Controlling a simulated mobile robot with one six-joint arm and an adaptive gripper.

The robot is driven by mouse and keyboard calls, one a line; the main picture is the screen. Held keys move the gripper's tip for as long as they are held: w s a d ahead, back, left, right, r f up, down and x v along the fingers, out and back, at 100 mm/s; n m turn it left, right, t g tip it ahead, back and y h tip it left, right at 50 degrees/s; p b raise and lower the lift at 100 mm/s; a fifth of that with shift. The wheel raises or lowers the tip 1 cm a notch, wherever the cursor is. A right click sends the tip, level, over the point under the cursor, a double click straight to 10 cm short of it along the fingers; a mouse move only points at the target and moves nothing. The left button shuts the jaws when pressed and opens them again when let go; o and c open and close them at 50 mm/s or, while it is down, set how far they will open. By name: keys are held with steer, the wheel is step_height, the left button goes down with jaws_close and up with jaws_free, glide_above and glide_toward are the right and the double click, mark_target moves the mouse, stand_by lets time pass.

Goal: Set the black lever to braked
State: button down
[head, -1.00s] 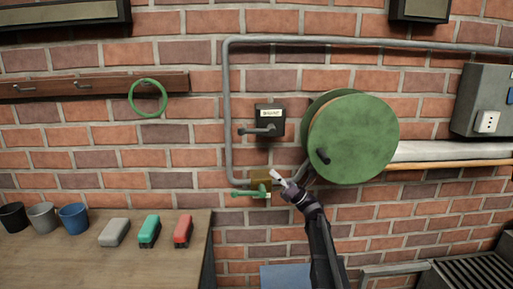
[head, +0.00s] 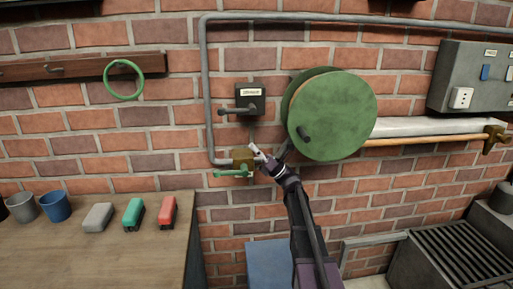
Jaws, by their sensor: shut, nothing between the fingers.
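The black lever (head: 236,111) is on a dark box with a white label (head: 250,92) on the brick wall. The lever lies roughly level, its knob end pointing left. The label is too small to read surely. Below it is a brass valve block (head: 243,156) with a green handle (head: 230,174) that also points left. My gripper (head: 257,152) is shut and empty. It is at the right side of the brass block, below the black lever and apart from it. I cannot tell whether it touches the block.
A large green reel (head: 338,115) with a black crank knob juts out right of the lever box. A grey pipe (head: 207,90) runs along its left and above. A wooden table (head: 130,240) with staplers and cups stands at lower left. A grey socket box (head: 470,75) hangs at right.

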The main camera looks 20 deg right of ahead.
steer(key=w+a+r+p, duration=0.2)
steer(key=a+r+p, duration=0.3)
steer(key=r+p, duration=0.3)
steer(key=shift+w+r+p, duration=0.3)
steer(key=shift+r+p, duration=0.1)
steer(key=shift+r, duration=0.3)
